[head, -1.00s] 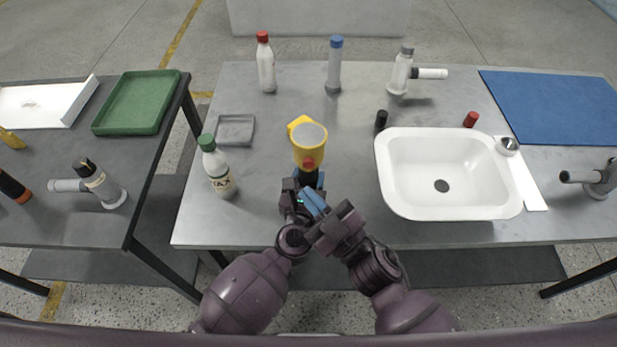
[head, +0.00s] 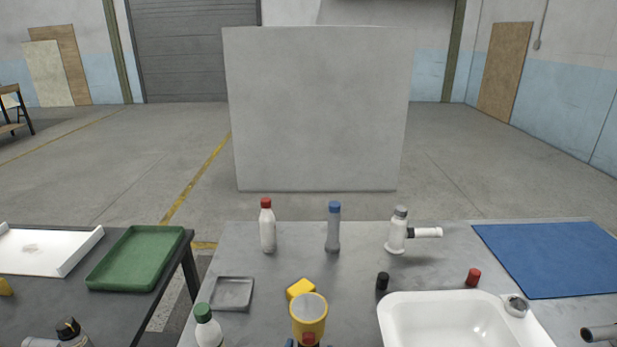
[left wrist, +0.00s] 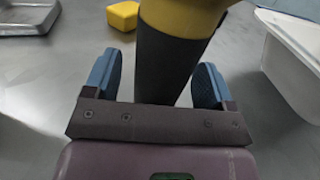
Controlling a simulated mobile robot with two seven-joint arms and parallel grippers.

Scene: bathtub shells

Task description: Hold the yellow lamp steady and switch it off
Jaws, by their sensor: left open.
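The yellow lamp (head: 310,312) stands at the near middle of the grey table, its pale round face up. A red button (head: 309,339) shows on its near side at the bottom edge of the head view. In the left wrist view its yellow head (left wrist: 185,16) sits above a black handle (left wrist: 165,65). My left gripper (left wrist: 155,76) is open, with its blue fingers on either side of the black handle and gaps showing. Only small blue tips show beside the lamp in the head view.
A yellow block (head: 300,288) lies just behind the lamp, with a grey tray (head: 233,307) to its left. A green-capped bottle (head: 208,328) stands front left. A white basin (head: 450,318), black cap (head: 382,281) and red cap (head: 473,277) are right. Bottles stand at the back.

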